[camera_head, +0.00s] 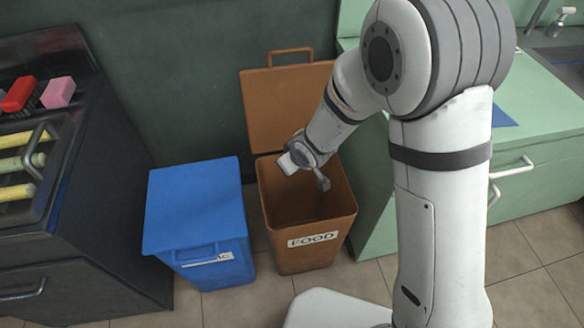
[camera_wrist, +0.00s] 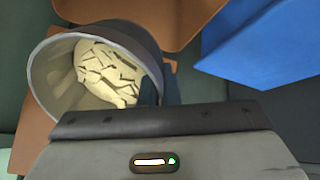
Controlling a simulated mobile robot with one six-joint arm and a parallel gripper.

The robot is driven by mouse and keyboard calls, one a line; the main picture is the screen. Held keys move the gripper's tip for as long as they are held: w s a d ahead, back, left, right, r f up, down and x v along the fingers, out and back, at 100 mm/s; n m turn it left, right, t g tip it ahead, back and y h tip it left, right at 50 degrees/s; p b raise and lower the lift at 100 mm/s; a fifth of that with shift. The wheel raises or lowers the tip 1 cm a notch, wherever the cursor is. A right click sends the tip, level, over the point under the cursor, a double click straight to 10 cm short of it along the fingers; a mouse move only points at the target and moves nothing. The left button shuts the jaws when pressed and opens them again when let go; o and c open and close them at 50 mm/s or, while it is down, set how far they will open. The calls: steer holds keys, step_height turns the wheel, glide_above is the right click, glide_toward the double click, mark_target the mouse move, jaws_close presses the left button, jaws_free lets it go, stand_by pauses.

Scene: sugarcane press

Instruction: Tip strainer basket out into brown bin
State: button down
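The strainer basket (camera_wrist: 42,80) is a round grey bowl with pale yellowish pulp (camera_wrist: 105,75) lying inside. It fills the upper left of the wrist view, its open mouth facing the camera. Its dark handle side meets the front edge of my gripper (camera_wrist: 160,122), which appears shut on it; the fingertips are hidden. The brown bin (camera_head: 308,250), labelled FOOD, stands open with its lid (camera_head: 287,105) raised against the wall. In the head view my gripper (camera_head: 298,158) is over the bin's mouth, towards its back.
A blue bin (camera_head: 197,205) with its lid shut stands just left of the brown bin. A dark cabinet (camera_head: 100,200) is further left. A green counter (camera_head: 375,205) stands close on the right. Tiled floor (camera_head: 245,305) lies in front.

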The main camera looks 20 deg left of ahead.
steer(key=shift+f+y+b, duration=0.3)
steer(key=shift+f+b, duration=0.05)
steer(key=shift+b, duration=0.75)
steer(key=t+y+b, duration=0.1)
steer(key=b, duration=0.5)
steer(key=t+y+b, duration=0.2)
steer(key=b, duration=0.3)
steer(key=shift+d+f+y+b, duration=0.1)
steer(key=shift+f+y+b, duration=0.1)
steer(key=shift+y+b, duration=0.15)
steer(key=t+y+b, duration=0.3)
steer(key=b, duration=0.8)
steer(key=shift+f+b, duration=0.15)
steer(key=shift+b, duration=0.2)
steer(key=shift+r+m+t+y, duration=0.2)
steer(key=shift+m+t+y, duration=0.1)
steer(key=shift+t+y, duration=0.15)
steer(key=shift+f+t+y, duration=0.15)
steer(key=shift+t+y, duration=0.9)
steer(key=shift+y, duration=0.15)
steer(key=shift+t+y, duration=0.3)
